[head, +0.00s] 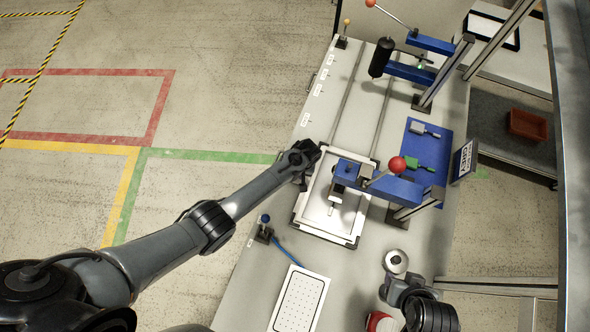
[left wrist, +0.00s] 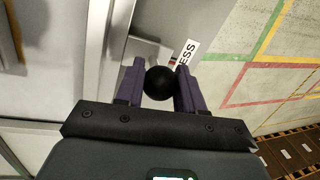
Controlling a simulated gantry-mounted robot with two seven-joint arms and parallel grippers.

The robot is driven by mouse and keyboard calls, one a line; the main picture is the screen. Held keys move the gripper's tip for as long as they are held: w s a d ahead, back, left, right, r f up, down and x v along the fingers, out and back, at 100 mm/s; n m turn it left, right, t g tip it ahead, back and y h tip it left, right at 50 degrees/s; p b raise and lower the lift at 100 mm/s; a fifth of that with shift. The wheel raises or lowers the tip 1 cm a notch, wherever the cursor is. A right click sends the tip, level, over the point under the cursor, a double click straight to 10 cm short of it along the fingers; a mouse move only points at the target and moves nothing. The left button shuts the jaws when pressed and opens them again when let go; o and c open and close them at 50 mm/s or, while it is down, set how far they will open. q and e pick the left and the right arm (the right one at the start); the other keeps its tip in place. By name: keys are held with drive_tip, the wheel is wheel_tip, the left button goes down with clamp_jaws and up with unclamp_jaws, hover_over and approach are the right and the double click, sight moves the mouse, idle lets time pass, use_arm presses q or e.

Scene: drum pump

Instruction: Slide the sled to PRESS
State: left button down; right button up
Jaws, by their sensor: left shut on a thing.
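The sled (head: 310,217), a pale flat tray with a dark-edged frame, sits on the rails in the middle of the bench, partly under the blue lever press with a red ball (head: 397,164). My left gripper (head: 304,156) is at the sled's far left corner. In the left wrist view my purple fingers (left wrist: 160,85) are shut on a black ball knob (left wrist: 159,83). A white label (left wrist: 186,54) reading "ESS" shows just beyond the knob, its first letters hidden. My right gripper (head: 394,286) is at the lower right beside a round silver-white thing; its fingers are unclear.
Two rails (head: 346,100) run clear from the sled to the far end, where a second blue press (head: 410,72) with a black cylinder stands. Several small labels line the bench's left edge. A blue mat (head: 420,166) with parts lies right. A white perforated plate (head: 298,300) lies in front.

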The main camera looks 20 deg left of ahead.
use_arm(q)
drive_tip(key=c, duration=1)
unclamp_jaws()
drive_tip(key=shift+s+d, duration=0.1)
drive_tip(key=shift+s, duration=0.05)
drive_tip(key=shift+o, duration=1.2)
drive_tip(key=shift+s, duration=0.1)
drive_tip(key=shift+r, duration=0.1)
wheel_tip(320, 180, up, 10)
drive_tip(key=d, duration=0.2)
drive_tip(key=shift+w+r+p, duration=0.25)
drive_tip(key=shift+w+p, duration=0.05)
drive_tip(key=shift+s, duration=0.1)
drive_tip(key=s+a+r+m+t+h+p, duration=0.1)
drive_tip(key=s+a+r, duration=0.3)
drive_tip(key=s+r, duration=0.4)
drive_tip(key=s+a+r+m+t+h+p, duration=0.1)
drive_tip(key=s+a+r+m+t+p, duration=0.1)
drive_tip(key=s+r, duration=0.6)
drive_tip(key=s+a+m+t, duration=0.1)
drive_tip(key=s+m, duration=0.1)
drive_tip(key=s, duration=0.5)
drive_tip(key=shift+s+a+r+p, duration=0.15)
drive_tip(key=shift+a+r+p, duration=0.2)
